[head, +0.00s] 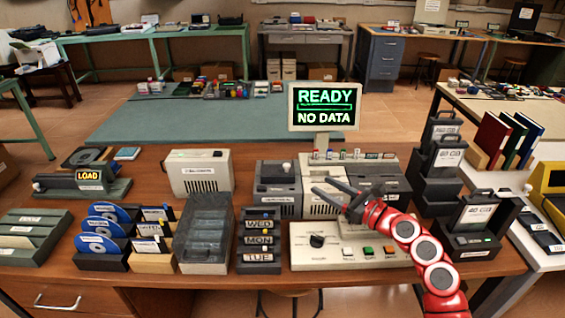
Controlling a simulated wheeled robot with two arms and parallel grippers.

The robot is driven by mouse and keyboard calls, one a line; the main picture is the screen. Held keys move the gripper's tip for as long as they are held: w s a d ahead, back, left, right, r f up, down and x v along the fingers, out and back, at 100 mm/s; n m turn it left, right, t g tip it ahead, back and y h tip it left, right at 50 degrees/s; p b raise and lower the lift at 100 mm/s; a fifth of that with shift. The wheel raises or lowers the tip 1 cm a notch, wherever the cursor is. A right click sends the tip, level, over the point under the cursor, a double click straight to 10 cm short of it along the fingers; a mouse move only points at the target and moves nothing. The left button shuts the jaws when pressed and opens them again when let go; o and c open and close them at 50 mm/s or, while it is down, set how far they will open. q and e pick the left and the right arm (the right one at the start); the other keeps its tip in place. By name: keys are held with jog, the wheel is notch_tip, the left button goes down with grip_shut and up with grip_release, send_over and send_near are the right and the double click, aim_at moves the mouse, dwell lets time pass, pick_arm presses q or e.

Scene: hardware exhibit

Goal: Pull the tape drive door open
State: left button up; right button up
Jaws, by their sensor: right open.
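A grey and beige machine (278,202) stands in the middle of the wooden table and looks like the tape drive. Its door cannot be told apart clearly at this size. My right gripper (321,186), on a red arm coming in from the lower right, is open and empty. Its dark fingers point left and overlap the machine's front in the picture. They hide part of that front, and I cannot tell whether they touch it. A sign (323,107) above the machine reads "READY" and "NO DATA". My left gripper is not in view.
A control panel (308,258) with a knob and coloured buttons lies in front of the machine. A day-label rack (259,226), a clear-lidded box (207,229) and disc holders (103,243) stand to the left. Dark cartridge stands (436,186) are to the right.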

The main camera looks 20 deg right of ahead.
aim_at(289, 166)
jog(key=p+x, duration=0.2)
jog(key=x, duration=1.2)
jog(key=shift+w+a+f, duration=0.1)
jog(key=shift+w+a, duration=0.05)
jog(key=shift+w, duration=0.2)
jog(key=shift+c, duration=0.4)
grip_shut()
